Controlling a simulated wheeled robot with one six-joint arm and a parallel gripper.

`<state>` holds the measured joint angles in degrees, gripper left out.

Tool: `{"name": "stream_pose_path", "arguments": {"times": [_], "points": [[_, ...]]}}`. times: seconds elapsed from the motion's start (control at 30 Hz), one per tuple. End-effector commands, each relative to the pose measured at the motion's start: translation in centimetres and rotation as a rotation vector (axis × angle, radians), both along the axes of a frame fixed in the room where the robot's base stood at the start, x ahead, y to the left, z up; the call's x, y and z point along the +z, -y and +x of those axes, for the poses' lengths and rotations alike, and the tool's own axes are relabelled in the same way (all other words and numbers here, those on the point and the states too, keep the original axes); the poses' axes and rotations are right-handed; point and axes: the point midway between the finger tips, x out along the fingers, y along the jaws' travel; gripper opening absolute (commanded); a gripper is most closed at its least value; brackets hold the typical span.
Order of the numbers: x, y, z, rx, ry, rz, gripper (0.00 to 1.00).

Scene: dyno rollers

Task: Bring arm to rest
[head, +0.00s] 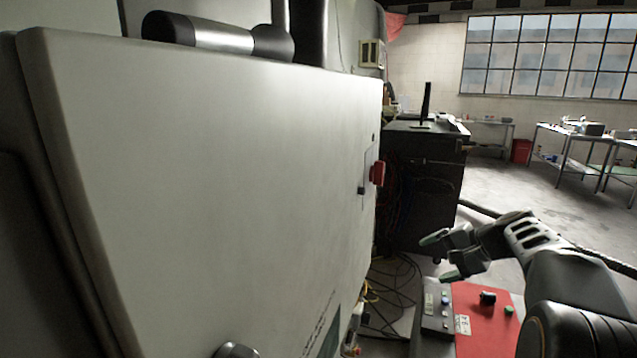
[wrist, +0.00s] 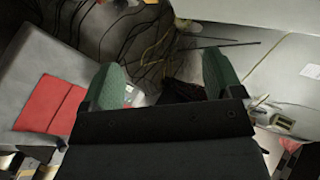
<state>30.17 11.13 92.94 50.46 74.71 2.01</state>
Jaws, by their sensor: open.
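My gripper (head: 442,256) is at the lower right of the head view, at the end of my dark grey arm. Its two fingers point left and stand apart with nothing between them. In the wrist view, the two green fingertips (wrist: 165,80) are spread, with floor and cables beyond them. The gripper is in front of the large pale cabinet (head: 220,180) and appears apart from it. A red control panel (head: 480,335) with knobs and buttons shows below the gripper.
A red switch (head: 377,173) sticks out from the cabinet's right edge. Loose cables (head: 392,285) lie on the floor beside it. A dark workbench (head: 425,190) stands behind. Tables (head: 575,140) stand at the back right, with open floor (head: 520,190) before them.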

Motion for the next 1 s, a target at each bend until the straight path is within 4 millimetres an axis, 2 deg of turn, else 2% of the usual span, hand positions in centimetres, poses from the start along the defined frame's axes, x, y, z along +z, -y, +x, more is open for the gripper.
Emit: {"name": "stream_pose_path", "arguments": {"times": [0.03, 0.2, 0.4, 0.5, 0.6, 0.73, 1.0], "points": [[-1.0, -1.5, -1.9, 0.024, -0.047, -0.100, 0.86], [-5.1, -5.0, -8.7, 0.164, -0.139, -0.466, 0.86], [-7.1, -8.0, -16.2, 0.424, -0.107, -0.828, 0.86], [-7.2, -9.0, -18.3, 0.522, -0.071, -0.910, 0.86], [-6.6, -10.2, -19.4, 0.574, -0.027, -0.933, 0.86], [-5.1, -11.2, -19.4, 0.598, 0.035, -0.947, 0.86], [-5.1, -11.2, -19.4, 0.599, 0.036, -0.947, 0.86]]}}
